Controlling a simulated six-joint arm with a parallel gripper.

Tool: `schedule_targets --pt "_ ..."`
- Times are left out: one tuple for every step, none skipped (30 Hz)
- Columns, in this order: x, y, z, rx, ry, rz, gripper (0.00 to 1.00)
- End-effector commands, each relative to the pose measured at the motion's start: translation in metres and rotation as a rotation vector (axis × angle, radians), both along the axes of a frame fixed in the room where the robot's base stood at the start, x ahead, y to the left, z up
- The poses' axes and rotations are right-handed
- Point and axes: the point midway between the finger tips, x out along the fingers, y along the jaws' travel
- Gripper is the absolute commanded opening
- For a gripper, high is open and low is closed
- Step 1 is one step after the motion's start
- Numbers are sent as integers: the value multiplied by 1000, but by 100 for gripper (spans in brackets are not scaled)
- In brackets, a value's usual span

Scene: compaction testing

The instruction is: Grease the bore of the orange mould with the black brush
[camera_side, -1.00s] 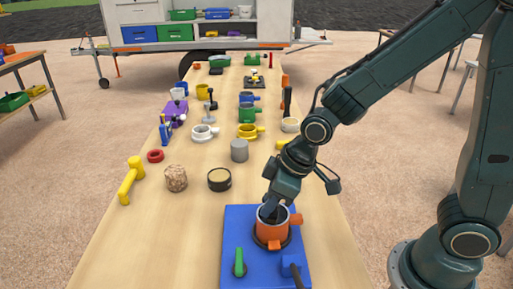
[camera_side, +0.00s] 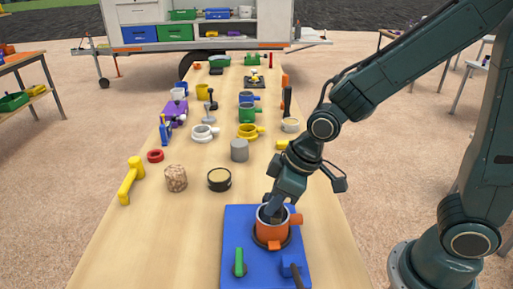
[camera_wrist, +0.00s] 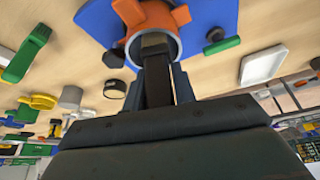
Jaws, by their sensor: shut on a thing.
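The orange mould (camera_side: 271,234) stands upright on the blue base plate (camera_side: 234,217) at the front of the table. In the wrist view the mould (camera_wrist: 135,48) shows its open rim towards me. My gripper (camera_side: 272,209) is at the mouth of the mould, tilted, with its tips at the bore. In the wrist view my gripper (camera_wrist: 158,85) is shut on the black brush (camera_wrist: 156,60), which runs down to the mould's opening. The brush's far end is inside the mouth and hidden; I cannot tell which part of the wall it touches.
Table left of the plate is clear.

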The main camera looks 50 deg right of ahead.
Motion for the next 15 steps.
schedule_targets --pt "1 -1 -2 0 1 -1 3" --pt "2 -2 -4 0 1 -1 3" --pt "2 -3 -6 -1 3 -2 3" --pt "3 -3 -8 -2 4 -1 3" --pt "4 -4 -10 -2 4 -1 3" --pt "5 -5 -12 -1 3 -1 3" --pt "6 -6 -14 -1 3 -2 3" --pt "7 -7 -15 -1 3 -2 3" --pt "7 -8 -18 -1 4 -2 3" --pt "8 -8 -19 -1 3 -2 3" --pt "9 -9 -20 0 2 -2 3" --pt "9 -9 -21 0 1 -1 3" --pt "10 -10 -22 0 1 -1 3" --pt "10 -10 -22 0 1 0 3" --pt "10 -10 -22 0 1 0 3"
